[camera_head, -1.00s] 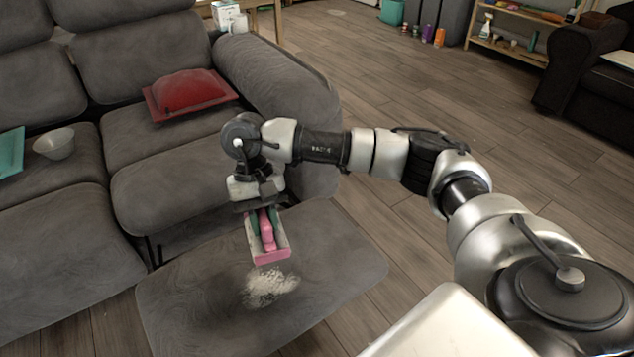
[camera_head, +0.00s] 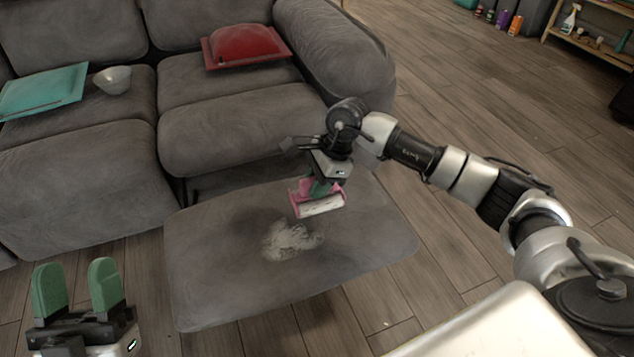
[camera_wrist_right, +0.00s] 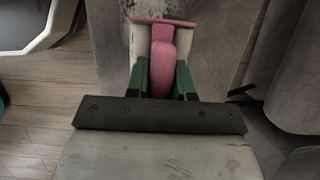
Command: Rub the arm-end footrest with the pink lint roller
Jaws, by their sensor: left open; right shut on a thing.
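The grey footrest (camera_head: 350,250) is folded out at the arm end of the sofa, with a whitish patch of lint or hair (camera_head: 292,239) near its middle. My right gripper (camera_head: 323,186) is shut on the pink lint roller (camera_head: 296,198), whose white roll faces the head camera. The roller is over the footrest just behind and right of the patch; I cannot tell whether it touches the fabric. In the right wrist view the green fingers grip the pink handle (camera_wrist_right: 161,62). My left gripper (camera_head: 77,290) is open and empty, left of the footrest.
The grey sofa (camera_head: 235,140) holds a red cushion or tray (camera_head: 245,46), a white bowl (camera_head: 113,79) and a teal tray (camera_head: 42,91). Wooden floor (camera_head: 470,120) is open to the right. A shelf with bottles (camera_head: 595,35) stands far right.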

